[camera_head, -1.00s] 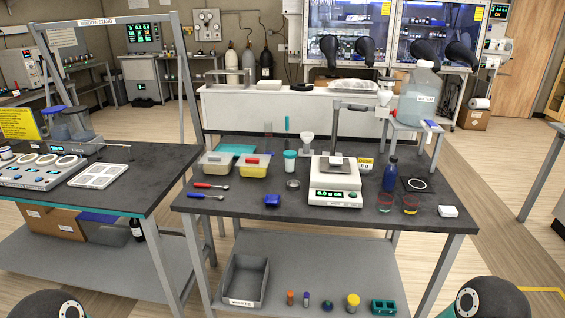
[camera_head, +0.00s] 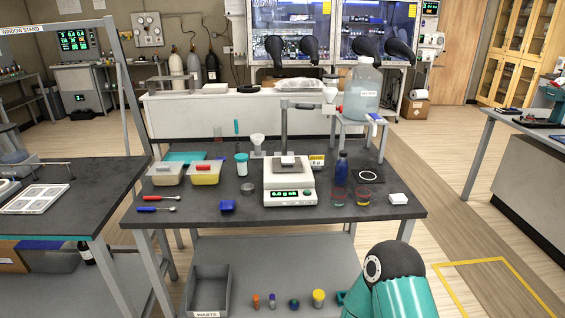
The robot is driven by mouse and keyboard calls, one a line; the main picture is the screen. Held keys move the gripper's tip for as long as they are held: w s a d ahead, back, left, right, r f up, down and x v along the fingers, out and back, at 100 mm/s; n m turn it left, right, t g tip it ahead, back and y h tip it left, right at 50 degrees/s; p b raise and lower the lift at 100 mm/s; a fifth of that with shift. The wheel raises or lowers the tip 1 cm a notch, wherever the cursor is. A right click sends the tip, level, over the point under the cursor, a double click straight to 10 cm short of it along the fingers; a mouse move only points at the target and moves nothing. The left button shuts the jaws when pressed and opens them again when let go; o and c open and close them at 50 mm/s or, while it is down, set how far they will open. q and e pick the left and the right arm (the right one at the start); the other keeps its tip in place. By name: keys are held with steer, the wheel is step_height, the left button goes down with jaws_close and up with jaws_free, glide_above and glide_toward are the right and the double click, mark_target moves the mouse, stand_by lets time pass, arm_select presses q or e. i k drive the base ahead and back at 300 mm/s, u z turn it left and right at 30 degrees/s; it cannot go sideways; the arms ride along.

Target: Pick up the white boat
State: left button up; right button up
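A small white square piece (camera_head: 399,199), which looks like the white boat, lies near the front right corner of the dark table. It is apart from the two coloured-rim dishes to its left. A blue boat (camera_head: 228,206) lies near the table's front edge, left of the balance. Neither of my grippers is in view. Only a teal and black part of one of my arms shows at the bottom right, below the table's front edge, and nothing touches the white piece.
The balance (camera_head: 290,182) stands mid-table. A water container (camera_head: 364,88) sits on a raised stand behind. The grey waste bin (camera_head: 209,290) is on the lower shelf.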

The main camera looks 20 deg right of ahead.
mark_target(287, 160)
steer(key=u, duration=0.05)
steer(key=i, duration=0.9)
steer(key=z, duration=0.05)
